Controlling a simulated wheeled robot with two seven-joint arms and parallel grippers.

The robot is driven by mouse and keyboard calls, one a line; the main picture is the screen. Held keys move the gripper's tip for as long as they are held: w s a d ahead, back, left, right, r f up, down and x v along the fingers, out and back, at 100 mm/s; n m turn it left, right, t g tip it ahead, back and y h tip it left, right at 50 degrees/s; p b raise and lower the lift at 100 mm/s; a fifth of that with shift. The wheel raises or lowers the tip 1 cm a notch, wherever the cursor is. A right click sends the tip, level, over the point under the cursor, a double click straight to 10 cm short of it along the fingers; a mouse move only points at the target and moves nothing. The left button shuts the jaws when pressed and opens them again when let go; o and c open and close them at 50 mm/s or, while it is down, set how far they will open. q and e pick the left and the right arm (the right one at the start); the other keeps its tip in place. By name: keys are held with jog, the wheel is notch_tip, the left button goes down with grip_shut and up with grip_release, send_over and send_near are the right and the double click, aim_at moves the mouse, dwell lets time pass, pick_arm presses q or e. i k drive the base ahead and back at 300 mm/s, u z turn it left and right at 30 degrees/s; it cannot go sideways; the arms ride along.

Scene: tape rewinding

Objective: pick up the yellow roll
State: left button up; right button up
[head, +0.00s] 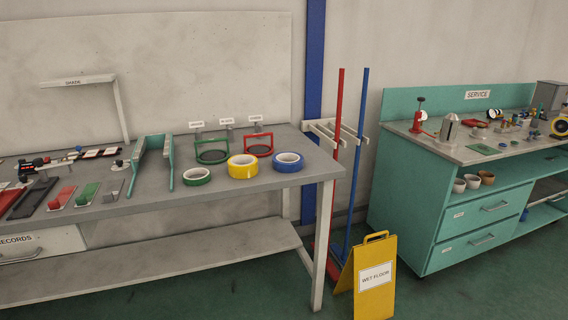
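The yellow roll (242,172) lies flat on the grey table (240,200), near its front right part. It is between the green roll (197,181) on its left and the blue roll (289,166) on its right. It looks the largest of the three. Nothing touches it from above. Neither of my grippers is in view.
Behind the rolls stand a green-framed holder (198,153) and a red-framed holder (271,142) with small labels. A teal two-legged stand (170,165) is to the left. A yellow wet floor sign (375,285) stands right of the table.

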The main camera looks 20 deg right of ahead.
aim_at(240, 166)
jog(key=u, duration=0.35)
jog(key=i, duration=1.15)
jog(key=z, duration=0.6)
